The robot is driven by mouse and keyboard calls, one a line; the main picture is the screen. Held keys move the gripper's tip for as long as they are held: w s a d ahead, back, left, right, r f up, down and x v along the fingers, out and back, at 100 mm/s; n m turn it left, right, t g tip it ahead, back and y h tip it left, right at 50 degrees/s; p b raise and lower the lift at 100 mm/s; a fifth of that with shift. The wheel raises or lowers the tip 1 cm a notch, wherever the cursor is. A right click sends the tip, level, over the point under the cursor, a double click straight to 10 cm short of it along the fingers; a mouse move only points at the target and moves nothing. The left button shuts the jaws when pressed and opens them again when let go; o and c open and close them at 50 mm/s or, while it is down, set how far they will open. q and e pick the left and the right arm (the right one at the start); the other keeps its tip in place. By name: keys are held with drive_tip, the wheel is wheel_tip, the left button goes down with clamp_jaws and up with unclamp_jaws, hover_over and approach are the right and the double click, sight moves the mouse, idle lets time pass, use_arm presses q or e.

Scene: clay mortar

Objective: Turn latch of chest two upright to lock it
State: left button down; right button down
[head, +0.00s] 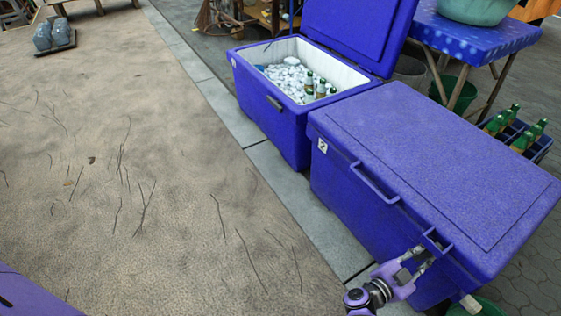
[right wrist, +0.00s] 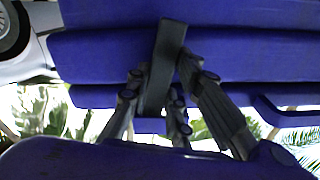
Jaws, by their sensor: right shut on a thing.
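A closed blue chest (head: 430,160) stands at the right, its lid down. My right gripper (head: 422,256) is at its front face near the right end, just under the lid edge, beside a blue bracket (head: 437,240). In the right wrist view, the right gripper's fingers (right wrist: 178,100) are shut on a dark strap-like latch (right wrist: 172,45), one on each side. The latch lies across the seam of the blue chest (right wrist: 250,50). In the head view the fingers largely hide it, so I cannot tell its exact angle. My left gripper is not in view.
A second blue chest (head: 265,115) stands open behind, with ice and bottles (head: 320,88) inside. A blue table (head: 470,38) with a green basin is behind at right. A crate of green bottles (head: 515,130) stands beyond the closed chest. Sandy ground at left is mostly clear.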

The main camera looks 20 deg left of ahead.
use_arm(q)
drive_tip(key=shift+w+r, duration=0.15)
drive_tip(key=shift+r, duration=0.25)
use_arm(e)
drive_tip(key=shift+n, duration=1.2)
use_arm(q)
drive_tip(key=shift+p, duration=0.3)
use_arm(e)
drive_tip(key=c, duration=1.6)
unclamp_jaws()
drive_tip(key=shift+o, duration=0.2)
drive_tip(key=shift+s, duration=0.1)
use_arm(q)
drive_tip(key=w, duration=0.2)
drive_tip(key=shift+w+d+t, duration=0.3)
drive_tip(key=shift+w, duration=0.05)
use_arm(e)
drive_tip(key=v, duration=1.1)
drive_tip(key=shift+s+a, duration=0.25)
drive_tip(key=shift+a, duration=0.05)
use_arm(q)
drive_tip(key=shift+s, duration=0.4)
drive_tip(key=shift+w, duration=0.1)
